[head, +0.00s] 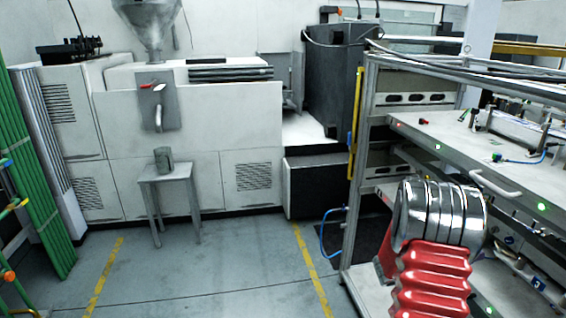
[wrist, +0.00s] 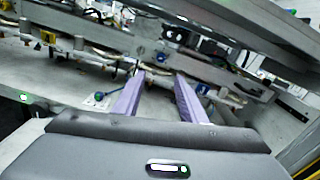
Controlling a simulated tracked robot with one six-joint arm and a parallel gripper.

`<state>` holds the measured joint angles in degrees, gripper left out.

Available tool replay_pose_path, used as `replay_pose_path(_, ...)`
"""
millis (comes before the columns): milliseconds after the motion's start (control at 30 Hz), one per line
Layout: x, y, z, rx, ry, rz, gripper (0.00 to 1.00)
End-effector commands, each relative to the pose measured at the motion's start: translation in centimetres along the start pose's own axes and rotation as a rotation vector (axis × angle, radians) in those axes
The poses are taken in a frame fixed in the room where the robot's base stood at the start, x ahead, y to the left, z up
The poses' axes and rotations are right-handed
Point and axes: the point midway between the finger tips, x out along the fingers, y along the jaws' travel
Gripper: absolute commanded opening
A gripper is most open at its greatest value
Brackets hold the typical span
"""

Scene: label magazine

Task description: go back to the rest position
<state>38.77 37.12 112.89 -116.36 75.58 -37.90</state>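My gripper (wrist: 159,78) shows in the wrist view as two purple fingers standing apart, with nothing held between them. It points toward a bench or shelf with metal rails, cables and small fittings. In the head view my arm, with its red bellows and shiny metal rings, stands at the lower right in front of the metal rack (head: 361,180). My gripper itself cannot be seen in the head view.
The worktable (head: 470,160) with a handle and green lights is at the right, close to my arm. A small stool (head: 168,173) stands before the white machine (head: 215,125). Green poles (head: 35,170) stand at the left.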

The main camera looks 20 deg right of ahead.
Motion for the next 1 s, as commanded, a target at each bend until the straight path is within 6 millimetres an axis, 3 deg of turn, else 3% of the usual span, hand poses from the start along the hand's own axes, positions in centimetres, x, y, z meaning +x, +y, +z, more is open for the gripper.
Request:
replay_pose_path(267,0.0,-0.4,-1.1,0.077,0.04,-0.017,0.38)
replay_pose_path(533,-2.2,-5.7,-7.1,0.269,0.254,-0.211,0.38)
replay_pose_path(700,-5.5,-8.8,-8.5,0.439,0.375,-0.349,0.38)
replay_pose_path(1000,-13.8,-11.6,-8.4,0.763,0.565,-0.551,0.38)
